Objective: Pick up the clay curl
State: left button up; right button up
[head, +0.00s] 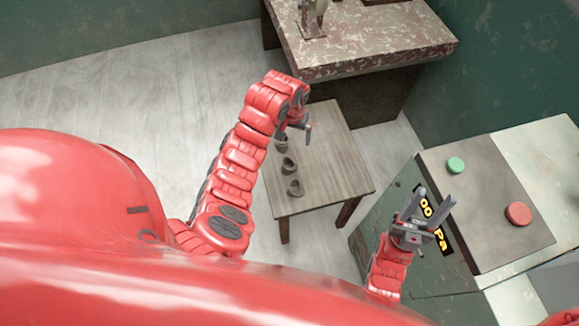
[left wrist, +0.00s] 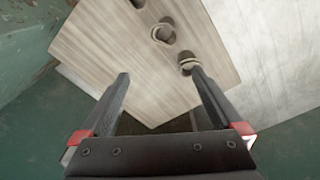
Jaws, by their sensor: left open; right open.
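Three small grey-brown curled pieces stand in a row on a small wooden table (head: 335,165). The near one (head: 295,188), the middle one (head: 289,166) and the far one (head: 281,145) look alike, and I cannot tell which is the clay curl. My left gripper (head: 303,132) is open and empty above the table, beside the far piece in the head view. In the left wrist view its fingers (left wrist: 160,74) are apart, and one piece (left wrist: 188,63) shows just beyond the right fingertip. My right gripper (head: 436,197) is open and empty, away from the table.
A mottled stone-topped bench (head: 375,40) stands behind the table. At the right is a console (head: 480,205) with a green button (head: 455,164), a red button (head: 519,213) and a yellow-lettered display. The right half of the wooden tabletop is clear.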

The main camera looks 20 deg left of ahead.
pick_arm(q)
jog(key=shift+g, duration=0.4)
jog(key=f+b, duration=0.3)
jog(key=s+f+b, duration=0.1)
jog(key=f+b, duration=0.1)
jog(key=f, duration=0.2)
jog(key=f+b, duration=0.3)
jog(key=shift+s+a+f+b, duration=0.1)
jog(key=shift+s+f+b, duration=0.1)
jog(key=shift+b, duration=0.1)
jog(key=shift+f, duration=0.75)
jog(key=shift+a+f, duration=0.1)
jog(key=shift+f, duration=0.3)
jog(key=shift+w+a+f+p, duration=0.1)
jog(key=shift+f+p, duration=0.05)
jog(key=shift+f, duration=0.95)
jog(key=shift+w+a+f+p, duration=0.1)
jog(key=shift+f+p, duration=0.05)
jog(key=shift+f, duration=0.9)
jog(key=c, duration=1.4)
jog(key=shift+o, duration=0.2)
